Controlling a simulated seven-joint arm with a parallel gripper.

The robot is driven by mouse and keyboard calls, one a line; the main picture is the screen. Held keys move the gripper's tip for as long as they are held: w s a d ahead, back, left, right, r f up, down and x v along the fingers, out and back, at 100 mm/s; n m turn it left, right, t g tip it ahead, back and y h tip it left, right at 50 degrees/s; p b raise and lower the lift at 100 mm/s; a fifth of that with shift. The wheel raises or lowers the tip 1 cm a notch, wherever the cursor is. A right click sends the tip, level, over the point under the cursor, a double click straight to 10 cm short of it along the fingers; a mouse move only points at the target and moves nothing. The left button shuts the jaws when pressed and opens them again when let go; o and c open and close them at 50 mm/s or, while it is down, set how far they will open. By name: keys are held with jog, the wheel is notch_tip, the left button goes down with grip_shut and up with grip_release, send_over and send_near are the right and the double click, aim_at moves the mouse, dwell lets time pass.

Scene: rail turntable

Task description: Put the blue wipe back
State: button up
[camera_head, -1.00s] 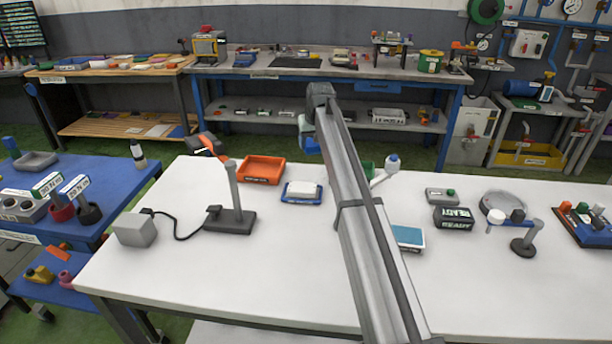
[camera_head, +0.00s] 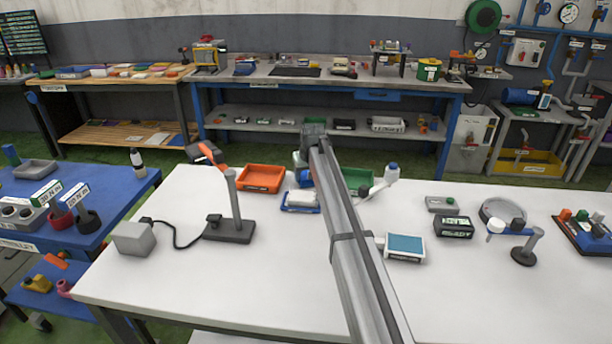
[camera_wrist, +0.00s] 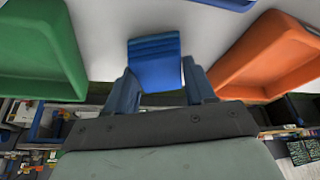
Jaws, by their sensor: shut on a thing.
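The blue wipe is a folded blue block (camera_wrist: 155,62) between the two fingers of my gripper (camera_wrist: 160,88) in the wrist view. My gripper is shut on it. In the head view the wipe shows as a small blue patch (camera_head: 304,178) beside my arm, which hides much of the gripper. The wipe is over the white table, between an orange tray (camera_head: 262,178) and a green tray (camera_head: 357,180). The orange tray (camera_wrist: 268,58) and green tray (camera_wrist: 40,50) flank it in the wrist view. A blue tray (camera_head: 300,210) holding a white block (camera_head: 303,198) is just in front.
A lamp-like stand (camera_head: 232,230) with a cable to a grey box (camera_head: 133,238) is at left. A blue-topped pad (camera_head: 404,246) lies right of my arm. The table's front left is clear.

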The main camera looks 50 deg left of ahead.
jog(key=shift+f, duration=0.3)
jog(key=o, duration=0.9)
jog(key=shift+o, duration=0.2)
jog(key=shift+r, duration=0.1)
jog(key=v, duration=1.2)
